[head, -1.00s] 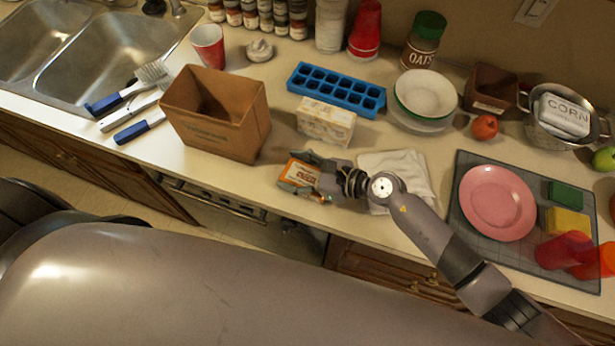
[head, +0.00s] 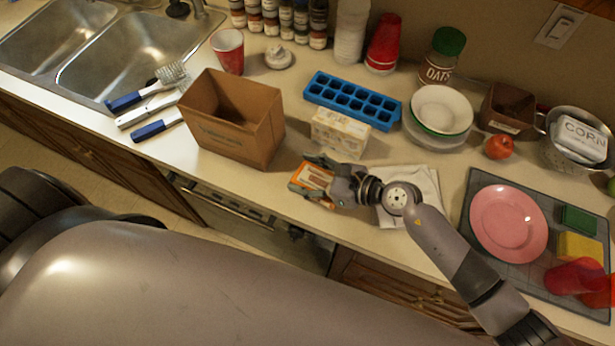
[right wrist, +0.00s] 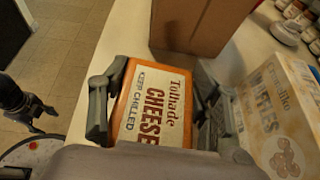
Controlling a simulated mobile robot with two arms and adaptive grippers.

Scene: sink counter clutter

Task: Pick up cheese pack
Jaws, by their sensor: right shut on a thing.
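The cheese pack (head: 314,176) is an orange and white block near the counter's front edge in the head view. In the right wrist view the cheese pack (right wrist: 152,108) shows its printed label between the two fingers. My right gripper (head: 311,181) is shut on it, with one finger on each side; it also shows in the right wrist view (right wrist: 160,95). I cannot tell whether the pack is lifted off the counter.
A waffle box (head: 340,132) stands close behind the pack, beside one finger in the right wrist view (right wrist: 280,120). An open cardboard box (head: 235,125) stands to the left. A white cloth (head: 415,185) lies under my right arm. A blue ice tray (head: 352,101) is behind.

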